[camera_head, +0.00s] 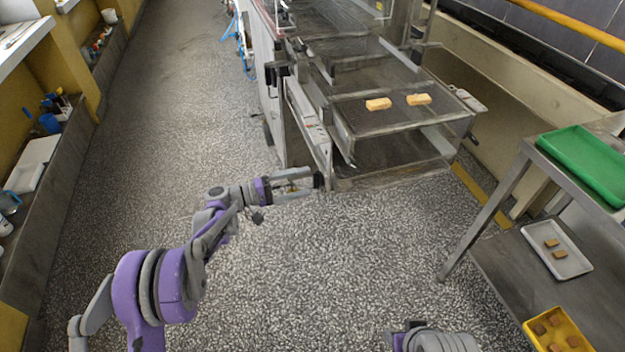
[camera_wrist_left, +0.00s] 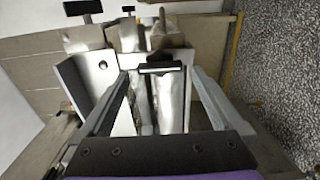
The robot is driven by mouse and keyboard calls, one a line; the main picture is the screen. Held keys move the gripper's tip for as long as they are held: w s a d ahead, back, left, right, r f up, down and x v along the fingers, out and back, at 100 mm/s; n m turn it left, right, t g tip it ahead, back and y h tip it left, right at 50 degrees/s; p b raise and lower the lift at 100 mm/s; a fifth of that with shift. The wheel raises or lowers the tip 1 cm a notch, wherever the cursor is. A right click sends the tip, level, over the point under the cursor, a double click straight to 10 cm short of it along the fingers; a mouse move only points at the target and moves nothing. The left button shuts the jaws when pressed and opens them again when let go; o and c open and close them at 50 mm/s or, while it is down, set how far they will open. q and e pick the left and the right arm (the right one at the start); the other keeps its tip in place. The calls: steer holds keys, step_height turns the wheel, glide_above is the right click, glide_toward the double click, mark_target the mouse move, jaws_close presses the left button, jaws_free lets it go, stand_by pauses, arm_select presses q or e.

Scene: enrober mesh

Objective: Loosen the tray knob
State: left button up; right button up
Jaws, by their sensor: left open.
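A black bar-shaped knob (camera_wrist_left: 160,67) on a metal stem shows in the left wrist view, between the two finger ends. I take it to be the tray knob. In the head view a small dark knob (camera_head: 318,180) sits at the lower front corner of the machine, right at the fingertips. My left gripper (camera_head: 312,181) is open, its fingers pointing right toward the machine; in the left wrist view its fingers (camera_wrist_left: 159,78) stand apart on either side of the knob. I cannot tell whether they touch it. My right gripper is not in view.
The enrober machine (camera_head: 330,125) has a mesh shelf with two yellow bars (camera_head: 378,104). Two more black knobs (camera_wrist_left: 83,7) (camera_wrist_left: 128,10) show in the left wrist view. A metal cart (camera_head: 490,215) with a green tray (camera_head: 585,165) stands right. The speckled floor is clear.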

arm_select(q)
steer(key=v, duration=0.6)
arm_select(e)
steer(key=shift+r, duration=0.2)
arm_select(q)
steer(key=shift+a, duration=0.1)
steer(key=s+d+r+g+y, duration=0.1)
steer(key=s+y, duration=0.3)
steer(key=s, duration=0.4)
steer(key=s+d+r+g+y, duration=0.15)
steer(key=s+y, duration=0.25)
steer(key=s, duration=0.4)
steer(key=s+a+f+m+t+y, duration=0.1)
steer(key=s+a+f+y, duration=0.15)
steer(key=s, duration=0.45)
steer(key=s+a+f+m+y, duration=0.1)
steer(key=s+a+m+y, duration=0.1)
steer(key=s+a+y, duration=0.35)
steer(key=s+a+f+m+t+y, duration=0.1)
steer(key=s+a+f, duration=0.1)
steer(key=s, duration=0.7)
step_height(320, 180, up, 18)
steer(key=w+p, duration=0.2)
steer(key=p, duration=1.4)
steer(key=shift+w+r, duration=0.15)
steer(key=shift+w, duration=0.15)
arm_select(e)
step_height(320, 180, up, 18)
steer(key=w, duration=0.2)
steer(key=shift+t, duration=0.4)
